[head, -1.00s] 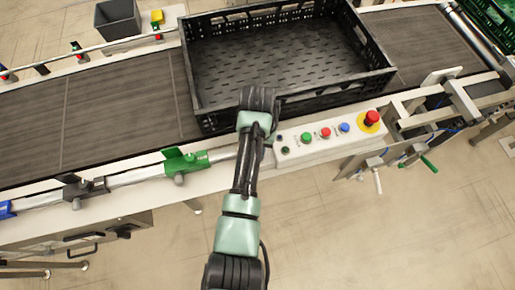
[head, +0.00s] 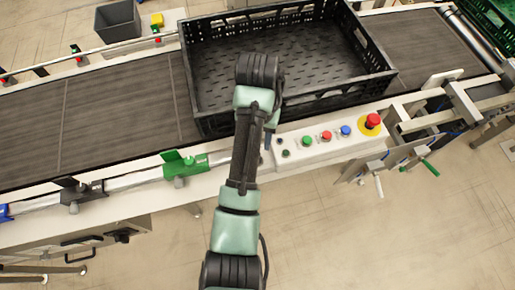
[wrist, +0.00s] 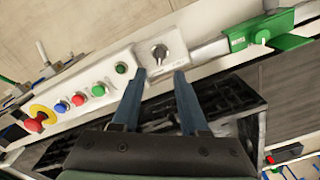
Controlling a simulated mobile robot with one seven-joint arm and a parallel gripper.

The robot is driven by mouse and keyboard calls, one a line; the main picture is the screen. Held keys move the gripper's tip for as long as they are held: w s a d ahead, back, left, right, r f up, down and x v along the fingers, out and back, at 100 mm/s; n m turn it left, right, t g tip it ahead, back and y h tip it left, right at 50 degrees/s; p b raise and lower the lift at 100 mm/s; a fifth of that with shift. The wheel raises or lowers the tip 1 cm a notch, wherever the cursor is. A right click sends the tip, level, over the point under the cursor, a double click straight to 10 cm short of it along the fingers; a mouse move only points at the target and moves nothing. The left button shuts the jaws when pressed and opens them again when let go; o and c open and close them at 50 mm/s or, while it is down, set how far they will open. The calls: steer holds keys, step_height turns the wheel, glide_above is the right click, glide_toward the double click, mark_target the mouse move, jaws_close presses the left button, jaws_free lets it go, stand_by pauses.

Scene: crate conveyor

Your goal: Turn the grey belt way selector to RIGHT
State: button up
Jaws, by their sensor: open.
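The grey belt way selector (wrist: 159,53) is a small round knob on a light plate at the end of the control panel (wrist: 75,75) in the wrist view. Its pointer direction is too small to read. My gripper (wrist: 161,73) is open and empty, its two blue-grey fingers pointing at the panel. In the picture, the knob shows just beyond the gap between the fingertips; I cannot tell the remaining distance.
A green button (head: 307,141), red button (head: 326,136), blue button (head: 346,130) and red emergency stop (head: 373,121) line the panel. A black crate (head: 205,122) stands on the belt (head: 110,120) behind. A green clamp (head: 185,162) sits on the rail to the left.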

step_height(320, 180, up, 5)
steer(key=p, duration=0.2)
steer(key=shift+f+p, duration=0.2)
steer(key=shift+p, duration=0.15)
